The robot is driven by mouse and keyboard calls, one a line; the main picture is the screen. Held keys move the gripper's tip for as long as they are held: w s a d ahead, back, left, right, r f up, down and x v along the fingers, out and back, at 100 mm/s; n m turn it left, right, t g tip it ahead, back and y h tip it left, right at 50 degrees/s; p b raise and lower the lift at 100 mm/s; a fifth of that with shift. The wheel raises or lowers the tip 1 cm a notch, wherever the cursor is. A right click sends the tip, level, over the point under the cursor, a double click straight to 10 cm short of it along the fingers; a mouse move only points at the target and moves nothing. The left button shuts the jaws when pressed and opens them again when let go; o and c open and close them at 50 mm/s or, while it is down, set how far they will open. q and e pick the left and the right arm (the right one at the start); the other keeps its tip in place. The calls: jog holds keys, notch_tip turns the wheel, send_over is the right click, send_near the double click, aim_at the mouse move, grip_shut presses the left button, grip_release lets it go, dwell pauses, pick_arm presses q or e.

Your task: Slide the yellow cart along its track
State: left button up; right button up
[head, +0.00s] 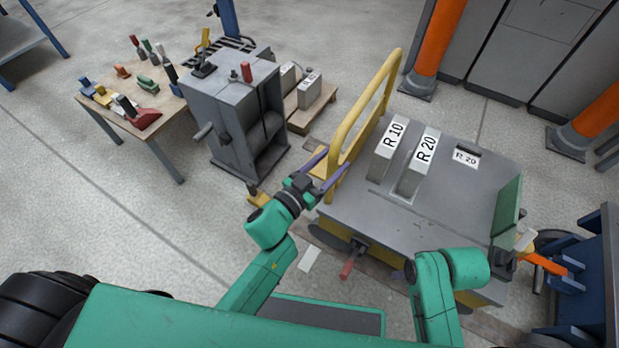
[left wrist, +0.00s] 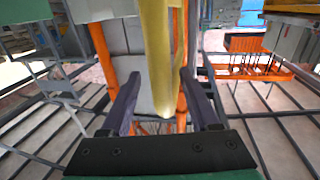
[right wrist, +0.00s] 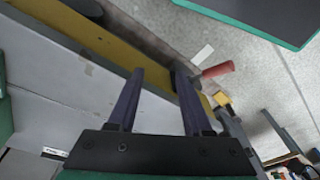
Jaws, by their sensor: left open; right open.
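The cart has a grey top (head: 450,215), a yellow lower edge and a tall yellow hoop handle (head: 362,105) on its left side. My left gripper (head: 333,163) is open at the lower part of this handle. In the left wrist view, the yellow bar (left wrist: 158,50) stands upright between the spread fingers; I cannot tell whether either touches it. My right gripper (right wrist: 158,75) is open, with nothing between its fingers, over the cart's pale side and yellow strip (right wrist: 105,48). Its fingers are not clear in the head view.
Blocks marked R 10 (head: 387,150) and R 20 (head: 420,165) stand on the cart. A red-handled lever (head: 347,268) sticks out at its front. A grey cabinet (head: 232,120) and a wooden table (head: 120,115) stand left. A blue frame (head: 590,270) stands close at right.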

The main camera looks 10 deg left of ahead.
pick_arm(q)
jog(key=p+v, duration=0.1)
jog(key=v, duration=0.9)
jog(key=shift+s, duration=0.25)
pick_arm(e)
jog(key=f, duration=0.4)
jog(key=shift+w+d+f, duration=0.1)
jog(key=shift+d, duration=0.1)
pick_arm(q)
jog(key=shift+a, duration=0.1)
